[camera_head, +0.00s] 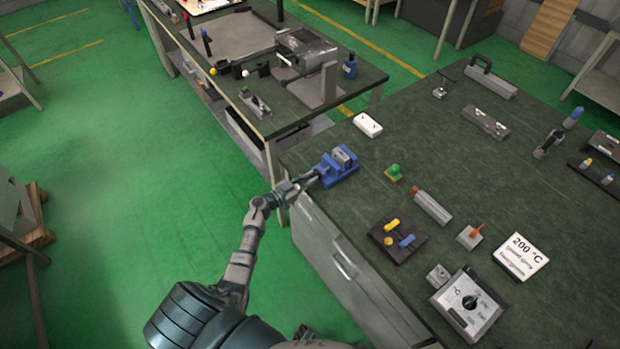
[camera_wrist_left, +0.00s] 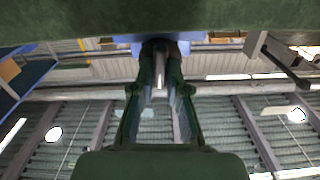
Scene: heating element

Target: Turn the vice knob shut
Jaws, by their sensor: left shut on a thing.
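The blue vice (camera_head: 337,168) sits at the near left corner of the dark green workbench. A grey metal block shows between its jaws. My left gripper (camera_head: 312,181) reaches in from the left to the vice's front side, at the bench edge, and is shut on the vice knob. In the left wrist view, the two dark fingers (camera_wrist_left: 160,82) close around a grey rod-like part, the vice knob (camera_wrist_left: 159,72), below a blue piece of the vice (camera_wrist_left: 185,47). The fingers hide most of the knob. My right gripper is not in view.
On the workbench (camera_head: 400,150) are a white box (camera_head: 367,124), a green knob piece (camera_head: 393,172), a grey bar (camera_head: 431,206), a dark plate with yellow and blue parts (camera_head: 397,236), a dial box (camera_head: 467,303) and a 200 °C sign (camera_head: 520,257). A second bench stands behind.

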